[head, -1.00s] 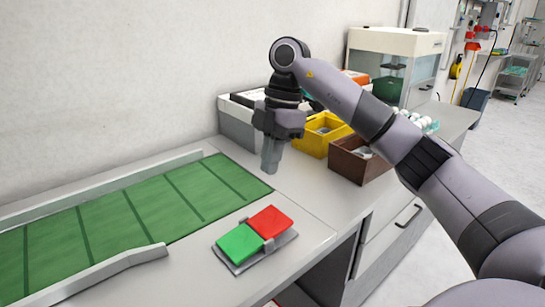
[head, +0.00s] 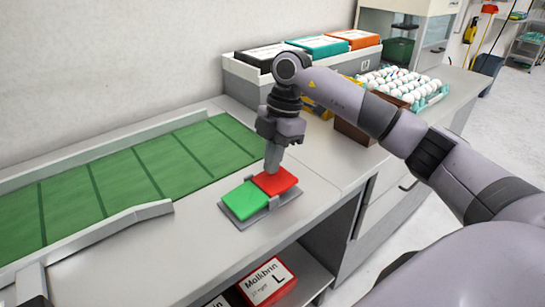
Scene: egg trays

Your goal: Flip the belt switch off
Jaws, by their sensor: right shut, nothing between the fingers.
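The belt switch has a green half (head: 243,200) and a red half (head: 276,180) on a grey base (head: 262,213), on the counter in front of the belt. The red half looks a little higher than the green half. My right gripper (head: 272,170) is shut and empty, pointing down, with its fingertips at the back edge of the red half. I cannot tell whether they touch it. The green belt (head: 125,182) lies behind and to the left of the switch. My left gripper is not in view.
Behind my right arm stand a grey bin with coloured boxes (head: 318,46), a brown box (head: 357,131) and a tray of white eggs (head: 437,97). A red and white carton (head: 267,282) lies on a shelf below the counter. The counter left of the switch is clear.

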